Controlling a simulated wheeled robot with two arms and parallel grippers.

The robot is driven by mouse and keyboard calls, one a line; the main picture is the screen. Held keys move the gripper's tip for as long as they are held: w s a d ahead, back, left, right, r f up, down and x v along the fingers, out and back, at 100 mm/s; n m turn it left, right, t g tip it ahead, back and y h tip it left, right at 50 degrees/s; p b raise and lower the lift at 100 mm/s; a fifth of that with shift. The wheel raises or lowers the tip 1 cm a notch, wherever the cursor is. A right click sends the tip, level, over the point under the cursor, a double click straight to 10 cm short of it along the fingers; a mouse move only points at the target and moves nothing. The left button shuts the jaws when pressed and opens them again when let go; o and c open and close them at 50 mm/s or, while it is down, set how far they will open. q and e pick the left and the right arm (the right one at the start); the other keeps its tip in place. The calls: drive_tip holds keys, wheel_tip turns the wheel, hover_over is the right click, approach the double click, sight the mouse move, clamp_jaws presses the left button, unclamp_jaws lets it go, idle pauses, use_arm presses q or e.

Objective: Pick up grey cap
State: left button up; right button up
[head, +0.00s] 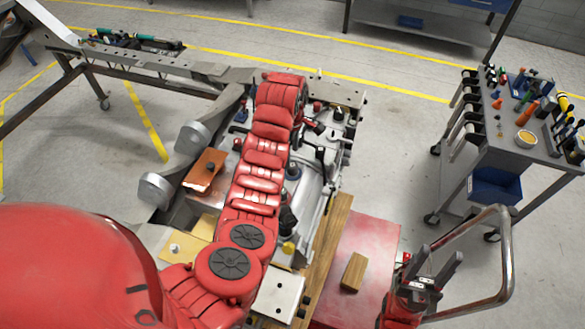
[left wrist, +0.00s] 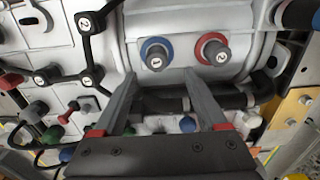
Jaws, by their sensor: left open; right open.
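In the left wrist view, a grey cap in a blue ring (left wrist: 155,55) and a grey cap in a red ring (left wrist: 214,51) sit on a pale cylindrical housing. A plain grey cap (left wrist: 35,110) shows at the left; I cannot tell which is meant. My left gripper (left wrist: 160,80) is open, its fingers pointing at the housing. The blue-ringed cap is just beyond the gap; the red-ringed one is right of it. Nothing shows held. In the head view, my red left arm hides most of this area. My right gripper (head: 438,263) is open and empty at lower right.
The grey engine assembly (head: 325,180) has hoses and coloured caps. A red platform (head: 380,238) with a wooden block (head: 354,272) lies right of it. A tool cart (head: 500,160) stands further right. Open floor separates cart and assembly.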

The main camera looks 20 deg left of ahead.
sight(293, 165)
use_arm(q)
drive_tip(key=shift+f, duration=0.75)
drive_tip(key=shift+w+d+f+p, duration=0.1)
drive_tip(key=shift+f+p, duration=0.2)
drive_tip(key=shift+f, duration=0.1)
wheel_tip(293, 165, down, 4)
drive_tip(key=shift+w+d+r+p, duration=0.1)
drive_tip(key=shift+r+p, duration=0.15)
drive_tip(key=shift+p, duration=0.85)
drive_tip(key=shift+f, duration=0.45)
clamp_jaws()
